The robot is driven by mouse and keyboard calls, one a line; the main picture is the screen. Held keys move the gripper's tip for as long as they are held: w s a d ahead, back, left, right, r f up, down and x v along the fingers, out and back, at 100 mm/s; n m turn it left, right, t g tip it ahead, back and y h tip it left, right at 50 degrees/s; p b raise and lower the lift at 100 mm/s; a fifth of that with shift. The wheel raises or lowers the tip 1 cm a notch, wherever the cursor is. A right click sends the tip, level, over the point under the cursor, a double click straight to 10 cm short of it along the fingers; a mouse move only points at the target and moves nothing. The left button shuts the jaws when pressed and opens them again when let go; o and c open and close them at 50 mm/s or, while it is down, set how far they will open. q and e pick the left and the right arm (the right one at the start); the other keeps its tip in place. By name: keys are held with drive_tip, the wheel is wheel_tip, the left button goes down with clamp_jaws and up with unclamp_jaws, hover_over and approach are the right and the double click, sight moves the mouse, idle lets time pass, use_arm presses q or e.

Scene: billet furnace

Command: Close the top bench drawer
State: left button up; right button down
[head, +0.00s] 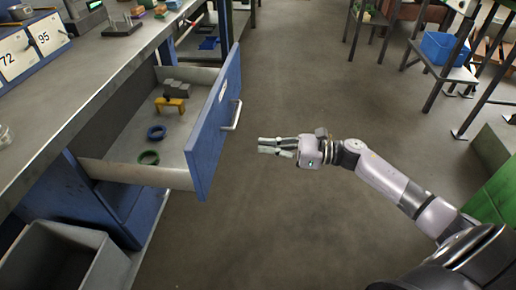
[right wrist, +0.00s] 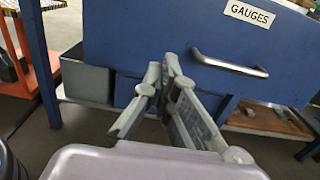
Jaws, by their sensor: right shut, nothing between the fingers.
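The top bench drawer (head: 214,122) is blue-fronted and pulled well out from the bench on the left of the head view. Its front has a silver bar handle (head: 233,116). In the right wrist view the drawer front (right wrist: 140,32) carries a "GAUGES" label, with the handle (right wrist: 230,66) at the right. My right gripper (head: 262,146) points left at the drawer front, a short gap away and below the handle in the head view. It is shut and empty; its fingers (right wrist: 165,70) meet in the wrist view. My left gripper is not in view.
The drawer holds a blue ring (head: 156,132), a green ring (head: 148,157), a yellow bridge-shaped piece (head: 171,104) and grey blocks (head: 176,87). A grey bin (head: 95,240) stands below. A blue crate (head: 444,47) rests on a stand at far right. The floor between is clear.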

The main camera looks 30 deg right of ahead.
sight(215, 143)
drive_tip(key=x, duration=1.1)
drive_tip(key=shift+w+p, duration=0.15)
drive_tip(key=shift+p, duration=0.15)
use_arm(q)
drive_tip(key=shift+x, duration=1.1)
use_arm(e)
drive_tip(key=shift+a, duration=0.15)
drive_tip(key=shift+w+a, duration=0.1)
